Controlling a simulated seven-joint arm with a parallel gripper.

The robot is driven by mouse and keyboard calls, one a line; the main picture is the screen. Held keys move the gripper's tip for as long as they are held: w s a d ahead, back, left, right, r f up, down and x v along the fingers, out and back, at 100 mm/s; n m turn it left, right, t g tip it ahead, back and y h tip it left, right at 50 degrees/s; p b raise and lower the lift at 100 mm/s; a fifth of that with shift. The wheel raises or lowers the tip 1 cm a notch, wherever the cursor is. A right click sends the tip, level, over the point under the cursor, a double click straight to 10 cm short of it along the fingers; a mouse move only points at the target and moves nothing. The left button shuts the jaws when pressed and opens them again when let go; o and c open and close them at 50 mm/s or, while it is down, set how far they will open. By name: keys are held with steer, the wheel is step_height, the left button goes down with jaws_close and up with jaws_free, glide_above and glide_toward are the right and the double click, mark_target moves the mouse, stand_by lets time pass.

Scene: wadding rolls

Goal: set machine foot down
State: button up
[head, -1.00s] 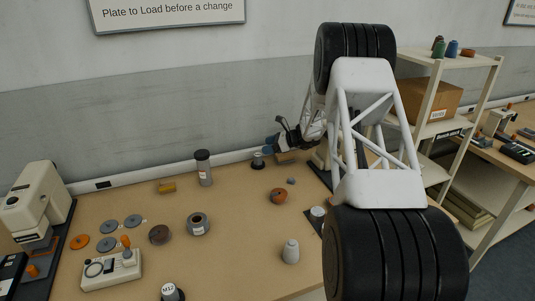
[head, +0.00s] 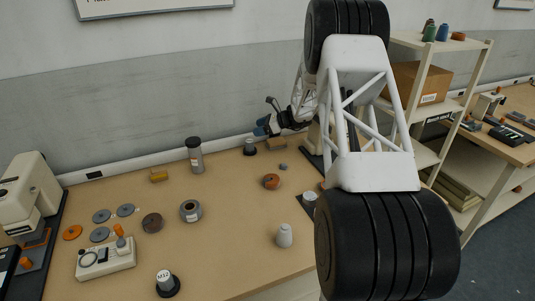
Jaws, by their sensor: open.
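A cream machine (head: 22,192) stands at the left edge of the table, partly cut off by the frame. Its grey lower part sits above a dark base with an orange piece; I cannot clearly tell which part is its foot or whether it is raised. My gripper (head: 262,130) is at the back of the table, far to the right of this machine. It is small in view, open, and I see nothing in it. Another cream machine (head: 317,139) is mostly hidden behind my arm.
A control box (head: 105,260) with an orange knob, a weight marked M12 (head: 165,283), several discs, a grey roll (head: 190,211) and a dark canister (head: 194,155) stand on the table. A shelf (head: 425,90) is at the right.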

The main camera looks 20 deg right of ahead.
steer(key=s+a+r+n+g+h, duration=0.25)
steer(key=s+a+r+n, duration=0.35)
steer(key=s+a+r, duration=0.5)
steer(key=s+a+r+n+g+h, duration=0.25)
steer(key=s+a+r+n, duration=0.45)
steer(key=s, duration=0.9)
steer(key=s+a+r+n+h, duration=0.1)
steer(key=s+n+h, duration=0.2)
steer(key=s, duration=1.4)
steer(key=s+a+r+n+h, duration=0.1)
steer(key=s+n+h, duration=0.2)
steer(key=s+n, duration=0.5)
steer(key=s, duration=1)
steer(key=shift+s+a+t+h, duration=0.2)
steer(key=shift+s+t+h, duration=0.1)
steer(key=shift+s, duration=0.05)
